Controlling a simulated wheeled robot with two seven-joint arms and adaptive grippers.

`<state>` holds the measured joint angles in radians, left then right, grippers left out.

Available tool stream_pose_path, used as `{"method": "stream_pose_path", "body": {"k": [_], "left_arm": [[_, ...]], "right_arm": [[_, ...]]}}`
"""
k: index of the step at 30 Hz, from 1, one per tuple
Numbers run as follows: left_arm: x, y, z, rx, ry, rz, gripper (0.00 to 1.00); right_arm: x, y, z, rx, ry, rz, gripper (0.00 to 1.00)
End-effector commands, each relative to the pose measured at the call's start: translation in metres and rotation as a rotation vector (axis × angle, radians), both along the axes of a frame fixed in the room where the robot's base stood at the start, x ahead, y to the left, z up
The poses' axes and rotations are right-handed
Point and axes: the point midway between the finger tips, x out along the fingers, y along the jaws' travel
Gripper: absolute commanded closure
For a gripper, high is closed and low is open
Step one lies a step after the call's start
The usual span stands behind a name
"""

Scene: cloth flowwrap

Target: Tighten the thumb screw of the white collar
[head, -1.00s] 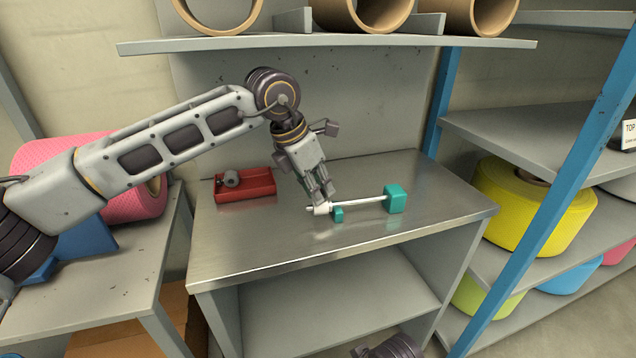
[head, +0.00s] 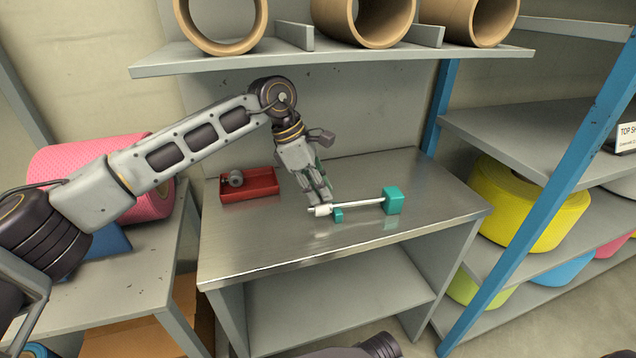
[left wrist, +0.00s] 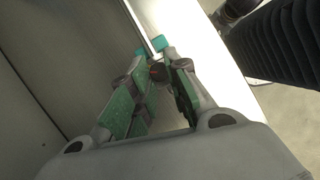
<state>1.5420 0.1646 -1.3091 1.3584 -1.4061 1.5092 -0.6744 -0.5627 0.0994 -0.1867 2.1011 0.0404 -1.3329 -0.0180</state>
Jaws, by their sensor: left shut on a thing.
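The white collar (head: 322,210) sits at the left end of a white rod (head: 358,205) on the steel workbench (head: 250,245). A small teal block (head: 338,215) is beside the collar, and a larger teal block (head: 393,200) holds the rod's right end. My left gripper (head: 323,198) points down at the collar, its fingers closed together just above it. In the left wrist view the fingers (left wrist: 163,72) close on a small dark round piece, seemingly the thumb screw (left wrist: 157,72). The fingers hide most of the screw. My right gripper is not in view.
A red tray (head: 262,190) with a grey roller part (head: 236,178) stands at the bench's back left. A shelf (head: 330,58) with cardboard tubes hangs above. Blue-post shelving with a yellow roll (head: 525,210) stands at right. The bench front is clear.

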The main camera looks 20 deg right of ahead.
Motion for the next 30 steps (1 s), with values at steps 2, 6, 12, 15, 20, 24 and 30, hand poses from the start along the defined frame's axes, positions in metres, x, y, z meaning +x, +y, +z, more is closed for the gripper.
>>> {"method": "stream_pose_path", "body": {"k": [2,6,12,15,20,24,30], "left_arm": [[0.0,0.0,0.002,0.001,0.003,-0.046,1.0],[0.001,-0.001,0.002,0.0,0.003,-0.129,1.0],[0.002,-0.002,0.001,0.0,0.001,-0.238,1.0],[0.003,-0.002,0.001,0.001,0.002,-0.285,1.0],[0.003,-0.002,0.001,0.0,0.002,-0.344,1.0],[0.003,-0.002,0.001,0.0,0.001,-0.376,1.0],[0.004,-0.002,0.0,0.001,0.001,-0.394,1.0]], "right_arm": [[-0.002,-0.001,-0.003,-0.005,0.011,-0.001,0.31],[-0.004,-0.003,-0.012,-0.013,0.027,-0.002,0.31],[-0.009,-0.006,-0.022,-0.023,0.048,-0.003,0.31],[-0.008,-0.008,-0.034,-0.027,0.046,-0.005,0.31],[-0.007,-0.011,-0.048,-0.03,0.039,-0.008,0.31],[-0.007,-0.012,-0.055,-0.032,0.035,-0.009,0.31],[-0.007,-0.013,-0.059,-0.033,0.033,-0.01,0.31]]}}
